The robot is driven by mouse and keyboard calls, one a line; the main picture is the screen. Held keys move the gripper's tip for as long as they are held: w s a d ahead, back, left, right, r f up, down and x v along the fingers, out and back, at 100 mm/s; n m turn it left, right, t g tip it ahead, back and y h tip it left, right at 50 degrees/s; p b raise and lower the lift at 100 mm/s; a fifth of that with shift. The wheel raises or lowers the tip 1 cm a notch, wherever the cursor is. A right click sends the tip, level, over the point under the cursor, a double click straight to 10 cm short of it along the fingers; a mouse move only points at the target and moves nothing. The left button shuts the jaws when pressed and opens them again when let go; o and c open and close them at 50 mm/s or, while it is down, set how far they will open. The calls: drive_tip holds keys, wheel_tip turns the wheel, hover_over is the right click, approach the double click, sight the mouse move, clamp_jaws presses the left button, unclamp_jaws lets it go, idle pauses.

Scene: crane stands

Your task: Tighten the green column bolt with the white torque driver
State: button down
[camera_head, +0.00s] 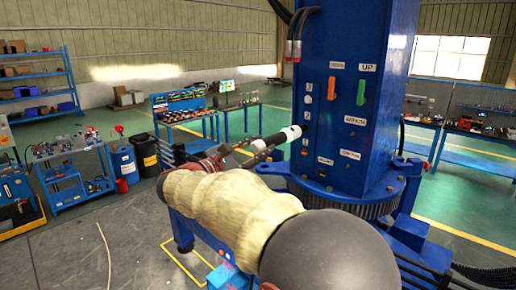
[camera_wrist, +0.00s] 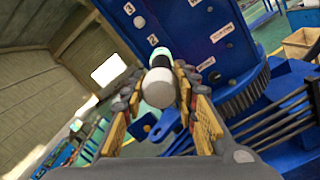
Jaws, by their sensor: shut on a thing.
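The white torque driver (camera_head: 283,137) is held by my gripper (camera_head: 262,152), with its far end close to the blue column (camera_head: 342,135). In the wrist view the driver (camera_wrist: 159,88) lies between the fingers of my gripper (camera_wrist: 160,95), its rounded white end towards the camera. A dark and greenish part (camera_wrist: 160,57) shows at its far end, against the column face near the label 2. I cannot tell whether this green is the bolt or part of the driver, nor whether they touch. A white round bolt (camera_head: 309,87) sits higher on the column.
The column carries an orange handle (camera_head: 332,88) and a green handle (camera_head: 361,91) under DOWN and UP labels. A toothed ring (camera_wrist: 245,92) surrounds its base. Blue workbenches (camera_head: 185,112) and a blue shelf (camera_head: 40,85) stand behind.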

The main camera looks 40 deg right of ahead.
sight(254, 148)
drive_tip(key=shift+d+r+b, duration=0.1)
drive_tip(key=shift+d+b, duration=0.4)
drive_tip(key=shift+d, duration=0.1)
idle(4.7)
drive_tip(key=shift+a, duration=0.1)
idle(0.4)
drive_tip(key=shift+s+a, duration=0.2)
drive_tip(key=shift+a, duration=2.3)
